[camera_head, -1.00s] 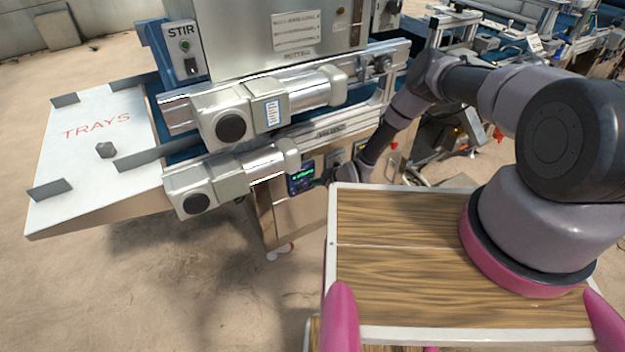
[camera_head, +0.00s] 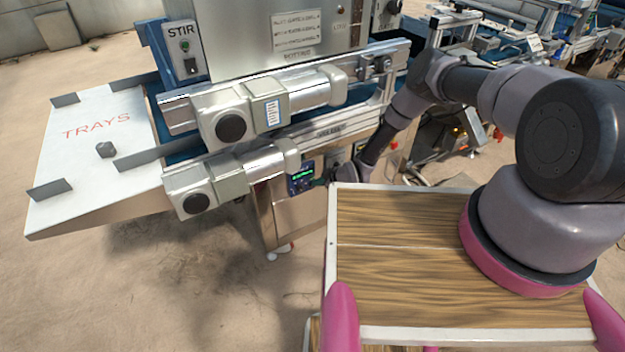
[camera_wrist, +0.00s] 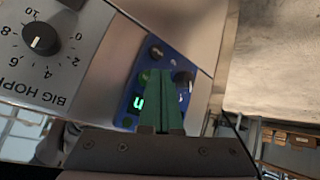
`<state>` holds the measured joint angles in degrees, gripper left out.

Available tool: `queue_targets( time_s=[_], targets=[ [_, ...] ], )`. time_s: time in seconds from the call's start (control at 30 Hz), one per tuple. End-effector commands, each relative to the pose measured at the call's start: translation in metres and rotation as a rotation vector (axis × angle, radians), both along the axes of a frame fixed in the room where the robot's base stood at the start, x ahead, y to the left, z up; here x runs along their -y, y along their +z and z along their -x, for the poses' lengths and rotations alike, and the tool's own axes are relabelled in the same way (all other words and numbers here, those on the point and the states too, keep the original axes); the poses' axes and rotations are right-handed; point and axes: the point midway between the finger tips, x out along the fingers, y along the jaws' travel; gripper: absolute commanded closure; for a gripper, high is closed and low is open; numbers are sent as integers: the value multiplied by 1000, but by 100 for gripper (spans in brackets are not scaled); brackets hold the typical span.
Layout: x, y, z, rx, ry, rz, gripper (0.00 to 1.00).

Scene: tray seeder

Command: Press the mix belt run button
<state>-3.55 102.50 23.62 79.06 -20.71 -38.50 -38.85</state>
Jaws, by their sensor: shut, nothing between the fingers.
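A small blue control panel (camera_wrist: 142,82) with a lit green readout (camera_wrist: 138,102) lies just beyond my gripper in the wrist view. It carries a dark knob (camera_wrist: 184,78), a round control (camera_wrist: 156,53) near its top and a green spot at its lower left. No label for the mix belt is readable, so I cannot tell which control is the run button. My gripper (camera_wrist: 160,73) has its green fingers shut together and empty over the panel, covering its middle. Contact cannot be told. In the head view the panel (camera_head: 301,177) sits beneath the machine, with my gripper (camera_head: 324,181) close at its right.
A grey box with a BIG HOPPER dial (camera_wrist: 42,39) is left of the fingers. In the head view, two motors (camera_head: 232,125) jut out left above the panel. A STIR switch box (camera_head: 185,50) and a white TRAYS table (camera_head: 75,165) stand farther left.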

Motion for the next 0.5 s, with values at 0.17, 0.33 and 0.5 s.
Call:
queue_targets(
  time_s=[0.17, 0.33, 0.5],
  targets=[
    [0, 0, 0, 0, 0, 0, 100],
    [-1, 0, -1, 1, 1, 0, 100],
    [-5, 0, -6, 2, 2, 0, 100]
  ],
)
